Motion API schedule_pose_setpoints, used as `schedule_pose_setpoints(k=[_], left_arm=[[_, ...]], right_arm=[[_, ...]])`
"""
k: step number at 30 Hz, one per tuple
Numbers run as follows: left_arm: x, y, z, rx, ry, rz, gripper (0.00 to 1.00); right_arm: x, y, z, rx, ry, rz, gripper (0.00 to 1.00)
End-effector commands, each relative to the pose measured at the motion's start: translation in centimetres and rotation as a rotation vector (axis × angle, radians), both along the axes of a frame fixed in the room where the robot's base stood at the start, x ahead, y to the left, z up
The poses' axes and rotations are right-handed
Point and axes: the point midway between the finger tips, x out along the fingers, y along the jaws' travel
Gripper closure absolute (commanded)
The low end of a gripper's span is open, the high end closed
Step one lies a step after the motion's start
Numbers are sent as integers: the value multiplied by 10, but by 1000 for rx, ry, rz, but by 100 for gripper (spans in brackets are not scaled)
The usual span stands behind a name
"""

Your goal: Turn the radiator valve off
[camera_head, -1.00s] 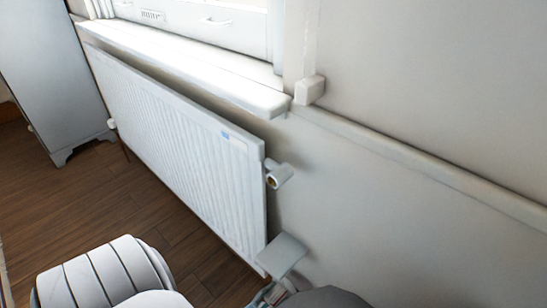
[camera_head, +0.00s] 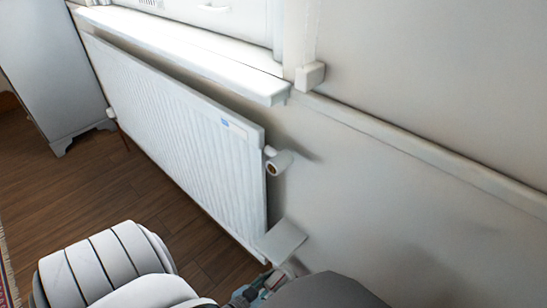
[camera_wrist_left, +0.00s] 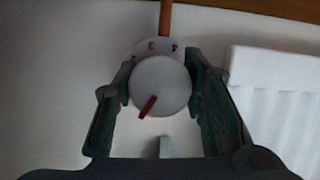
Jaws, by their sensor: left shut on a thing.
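The radiator valve (camera_wrist_left: 160,82) shows in the left wrist view as a round white knob with a red pointer toward its lower left. A pale dial with numbers, 3 and 4 among them, shows behind its top edge. My left gripper (camera_wrist_left: 161,88) is shut on the knob, one dark finger on each side. In the head view, only a small part of my left gripper (camera_head: 262,285) shows at the bottom, low beside the radiator's near end, and the knob cannot be made out there. My right gripper is not in view.
The white ribbed radiator (camera_head: 180,130) hangs under a window sill (camera_head: 190,55), with a pipe fitting (camera_head: 278,163) at its upper near corner. A pale cabinet (camera_head: 50,75) stands at the far left. Wooden floor (camera_head: 60,185) is clear; a rug edge (camera_head: 8,270) shows at the left.

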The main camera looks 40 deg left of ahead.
Motion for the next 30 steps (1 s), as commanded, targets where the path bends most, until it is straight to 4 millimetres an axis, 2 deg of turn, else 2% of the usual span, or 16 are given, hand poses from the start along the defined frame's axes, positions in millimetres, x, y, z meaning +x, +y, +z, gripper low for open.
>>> schedule_pose_setpoints(k=[15, 30], left_arm=[[-1, -1, -1, -413, -5, 0, 90], [-1, -2, 1, -516, -9, 0, 90]], right_arm=[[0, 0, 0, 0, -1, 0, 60], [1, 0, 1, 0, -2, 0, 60]])
